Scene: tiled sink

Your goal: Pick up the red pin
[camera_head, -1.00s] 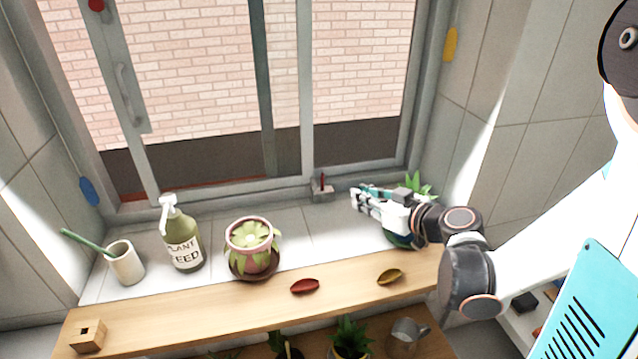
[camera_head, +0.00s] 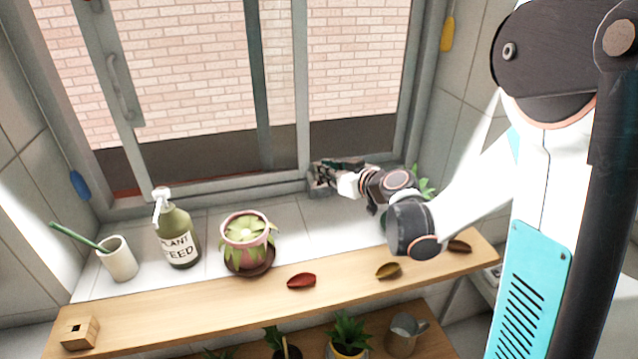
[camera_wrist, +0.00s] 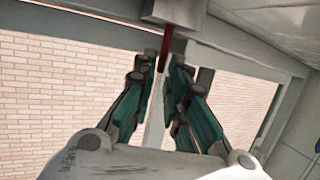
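The red pin (camera_wrist: 166,48) stands out from a grey block (camera_wrist: 175,12) in the wrist view. My gripper (camera_wrist: 164,66) is open, with one teal-and-grey finger on each side of the pin's lower-drawn end. A narrow gap shows between the left fingertip and the pin; the right fingertip is very close, and I cannot tell if it touches. In the head view my gripper (camera_head: 320,174) is at the window's lower frame, over the block (camera_head: 319,191). The pin is hidden there by the gripper.
A potted plant (camera_head: 246,232), a plant feed bottle (camera_head: 179,238) and a white cup (camera_head: 117,259) stand left on the sill. Green leaves show behind my arm.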

